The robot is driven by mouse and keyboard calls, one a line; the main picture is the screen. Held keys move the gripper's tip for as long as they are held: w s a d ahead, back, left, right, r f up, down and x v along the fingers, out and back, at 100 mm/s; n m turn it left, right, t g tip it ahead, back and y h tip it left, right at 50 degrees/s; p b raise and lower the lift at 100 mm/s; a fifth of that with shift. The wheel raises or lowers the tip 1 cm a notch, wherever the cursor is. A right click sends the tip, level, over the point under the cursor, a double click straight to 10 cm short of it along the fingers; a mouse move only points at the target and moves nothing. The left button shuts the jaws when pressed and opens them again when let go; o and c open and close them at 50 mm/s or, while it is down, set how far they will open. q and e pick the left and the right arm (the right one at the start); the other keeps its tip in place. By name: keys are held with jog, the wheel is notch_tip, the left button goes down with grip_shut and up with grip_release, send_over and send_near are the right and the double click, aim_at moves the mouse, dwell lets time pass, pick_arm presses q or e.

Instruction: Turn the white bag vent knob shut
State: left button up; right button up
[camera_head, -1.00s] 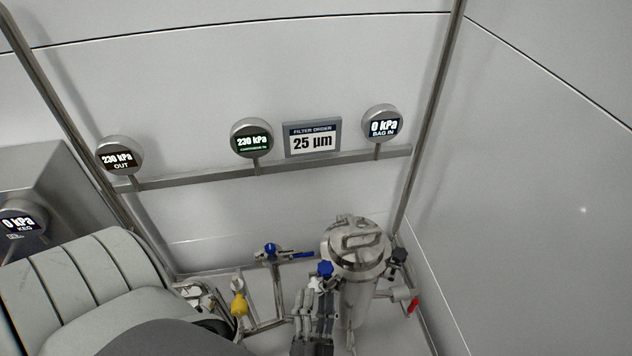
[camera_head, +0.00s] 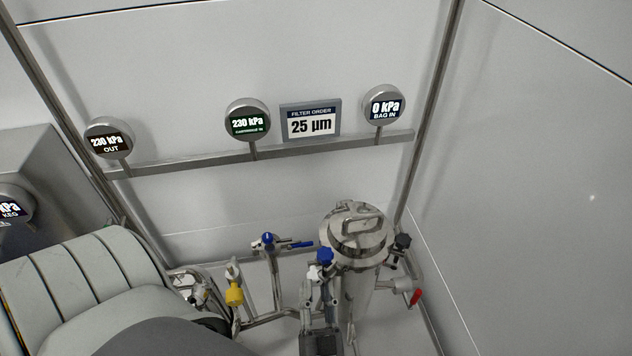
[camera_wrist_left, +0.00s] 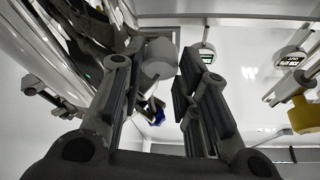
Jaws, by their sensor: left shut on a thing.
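The white knob (camera_head: 314,273) shows in the head view at the left side of the steel filter housing (camera_head: 356,236), just below a blue knob (camera_head: 326,256). My left gripper (camera_head: 320,289) comes up from below and is shut on the white knob, partly covering it. In the left wrist view a pale rounded knob (camera_wrist_left: 160,58) lies between the fingers of the left gripper (camera_wrist_left: 166,75), closer to the left finger. The knob's stem and exact angle are hidden. My right gripper is not in view.
The bag-in gauge (camera_head: 384,108) reads 0 kPa; another gauge (camera_head: 247,122) reads 230 kPa. A red-handled valve (camera_head: 416,297) and a black knob (camera_head: 402,241) are right of the housing. A blue-handled valve (camera_head: 268,239) and a yellow valve (camera_head: 234,293) stand left.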

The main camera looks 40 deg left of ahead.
pick_arm(q)
jog(key=shift+n, duration=0.4)
jog(key=o, duration=1)
